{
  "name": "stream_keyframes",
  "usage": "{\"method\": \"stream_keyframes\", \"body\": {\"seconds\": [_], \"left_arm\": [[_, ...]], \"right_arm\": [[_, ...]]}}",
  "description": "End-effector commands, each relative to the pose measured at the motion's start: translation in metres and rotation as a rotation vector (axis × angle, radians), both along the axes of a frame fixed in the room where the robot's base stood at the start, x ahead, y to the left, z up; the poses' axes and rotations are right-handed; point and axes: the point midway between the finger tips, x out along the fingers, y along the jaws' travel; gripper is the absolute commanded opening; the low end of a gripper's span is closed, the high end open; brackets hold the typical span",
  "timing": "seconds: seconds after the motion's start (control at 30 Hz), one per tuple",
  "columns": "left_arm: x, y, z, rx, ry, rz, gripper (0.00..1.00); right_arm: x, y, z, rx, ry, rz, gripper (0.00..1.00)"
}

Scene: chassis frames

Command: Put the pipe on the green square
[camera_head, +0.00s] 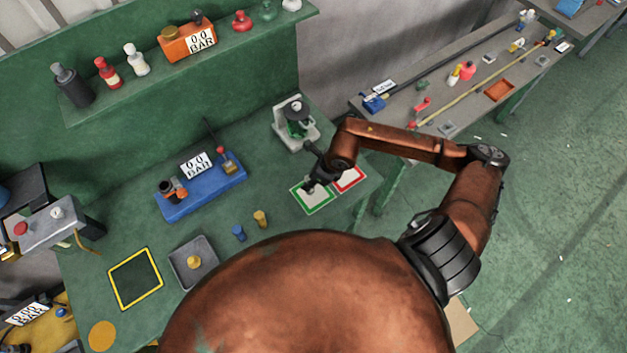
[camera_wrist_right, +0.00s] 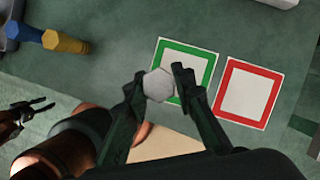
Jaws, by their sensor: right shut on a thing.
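The green square (camera_wrist_right: 207,75) is a white card with a green border on the bench. It also shows in the head view (camera_head: 325,205). My right gripper (camera_wrist_right: 158,84) is shut on a pale grey piece with a six-sided end, which I take as the pipe (camera_wrist_right: 158,86). The pipe overlaps the square's lower left edge in the wrist view; its height above the bench is unclear. In the head view my right gripper (camera_head: 309,187) is over the green square and hides the pipe. My left gripper (camera_wrist_right: 35,108) shows small at the wrist view's left edge; its opening is unclear.
A red-bordered square (camera_head: 350,179) lies right beside the green one. A grey-green press-like device (camera_head: 295,122) stands just behind. Blue (camera_head: 238,232) and yellow (camera_head: 260,218) cylinders, a blue gauge base (camera_head: 205,197) and a grey tray (camera_head: 178,262) are to the left.

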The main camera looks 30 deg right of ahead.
Motion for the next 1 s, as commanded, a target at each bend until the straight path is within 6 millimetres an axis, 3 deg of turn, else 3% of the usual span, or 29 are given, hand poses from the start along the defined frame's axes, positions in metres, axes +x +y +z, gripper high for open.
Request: {"method": "stream_keyframes", "body": {"seconds": [0.1,0.37,0.6,0.93,0.97,1.0], "left_arm": [[0.000,0.000,0.006,0.000,-0.001,0.000,0.40],[-0.001,0.000,0.010,0.000,0.002,0.000,0.40],[-0.003,0.001,0.024,0.001,0.004,0.000,0.40],[-0.003,0.001,0.020,0.002,0.005,0.001,0.40],[-0.003,0.001,0.021,0.002,0.005,0.001,0.40],[-0.004,0.001,0.021,0.002,0.005,0.001,0.40]], "right_arm": [[0.008,-0.013,-0.016,0.000,0.000,-0.003,0.00],[0.016,-0.026,-0.036,-0.001,0.001,-0.002,0.00],[0.016,-0.024,-0.063,0.002,-0.001,-0.001,0.00],[0.017,-0.024,-0.068,0.001,-0.002,0.001,0.00],[0.016,-0.024,-0.068,0.001,-0.001,0.000,0.25],[0.016,-0.024,-0.067,0.001,-0.001,0.000,0.27]]}}
